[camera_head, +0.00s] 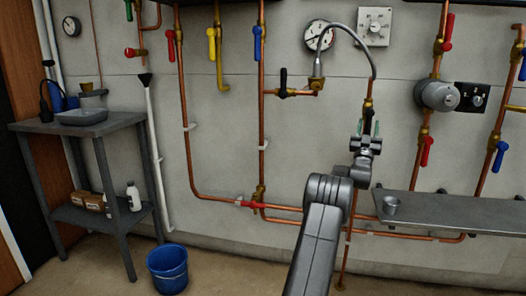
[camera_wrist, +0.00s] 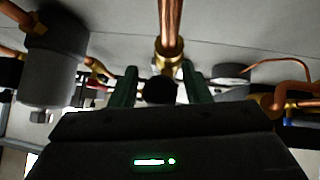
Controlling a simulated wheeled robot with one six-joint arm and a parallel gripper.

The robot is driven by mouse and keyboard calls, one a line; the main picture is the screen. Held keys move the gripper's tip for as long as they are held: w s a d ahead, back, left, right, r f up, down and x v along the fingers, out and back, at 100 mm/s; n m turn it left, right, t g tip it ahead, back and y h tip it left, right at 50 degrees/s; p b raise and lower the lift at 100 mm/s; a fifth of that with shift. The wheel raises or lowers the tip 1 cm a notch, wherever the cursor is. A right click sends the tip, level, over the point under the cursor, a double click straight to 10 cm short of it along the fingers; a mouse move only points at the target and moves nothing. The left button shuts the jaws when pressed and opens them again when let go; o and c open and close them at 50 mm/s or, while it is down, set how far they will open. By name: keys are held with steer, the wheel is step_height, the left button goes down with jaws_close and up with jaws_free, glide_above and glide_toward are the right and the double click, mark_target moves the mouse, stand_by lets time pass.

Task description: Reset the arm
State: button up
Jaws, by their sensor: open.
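My gripper (camera_head: 368,127) is raised in front of the wall, at the vertical copper pipe below the grey hose, right of centre in the head view. In the wrist view, the two green fingers of my gripper (camera_wrist: 160,78) stand apart. A dark round part (camera_wrist: 160,90) shows between them, in front of a brass fitting (camera_wrist: 170,55) on the copper pipe. I cannot tell whether the fingers touch it. The lower end of this fitting is hidden behind my gripper in the head view. My arm reaches up from the bottom of the picture.
A metal shelf (camera_head: 455,212) with a small cup (camera_head: 391,205) lies right of my arm. A grey pump (camera_head: 437,95) and a red lever (camera_head: 427,152) are on pipes to the right. A blue bucket (camera_head: 168,268) and side table (camera_head: 85,127) stand left.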

stand_by(0.4)
steer(key=p+v, duration=0.2)
steer(key=v, duration=1.2)
steer(key=b+x, duration=0.1)
steer(key=x, duration=1.3)
steer(key=shift+r, duration=0.25)
steer(key=m+h, duration=0.1)
steer(key=m+g+h+p, duration=0.1)
steer(key=m, duration=0.1)
steer(key=shift+w+a, duration=0.1)
steer(key=shift+a, duration=0.3)
steer(key=shift+a+f+m+g+h, duration=0.1)
steer(key=shift+f+m+g+h, duration=0.05)
steer(key=shift+m+g+h, duration=0.75)
